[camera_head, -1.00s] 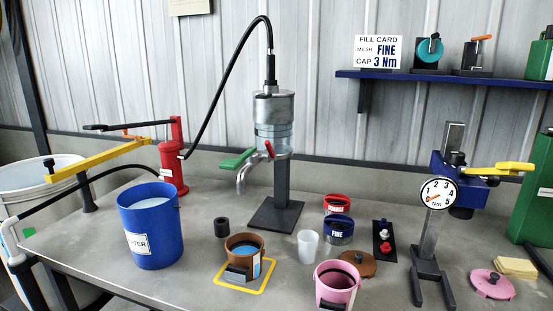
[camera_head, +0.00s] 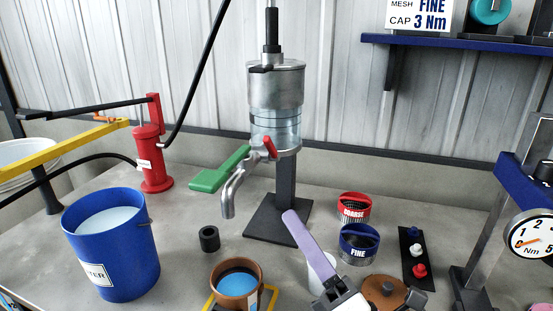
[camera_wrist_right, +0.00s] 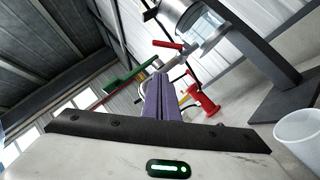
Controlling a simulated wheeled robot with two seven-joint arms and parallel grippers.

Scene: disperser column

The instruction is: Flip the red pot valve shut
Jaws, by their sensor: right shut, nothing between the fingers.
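The red pot valve (camera_head: 269,147) is a small red lever on the front of the clear-and-metal disperser pot (camera_head: 276,90), above a curved metal spout (camera_head: 231,188). It stands up, tilted. A longer green lever (camera_head: 220,170) reaches left from the spout. My right gripper (camera_head: 291,216), with purple fingers, is shut and empty, below and right of the valve and clear of it. In the right wrist view the closed fingers (camera_wrist_right: 158,80) point up toward the red valve (camera_wrist_right: 167,44) and green lever (camera_wrist_right: 125,85). My left gripper is not in view.
A blue bucket (camera_head: 115,260) stands left, with a red pump (camera_head: 152,160) behind. A brown pot (camera_head: 236,285), black ring (camera_head: 209,239), white cup (camera_head: 318,270) and FINE sieve (camera_head: 358,245) stand near the column foot. A dial gauge (camera_head: 532,238) is at right.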

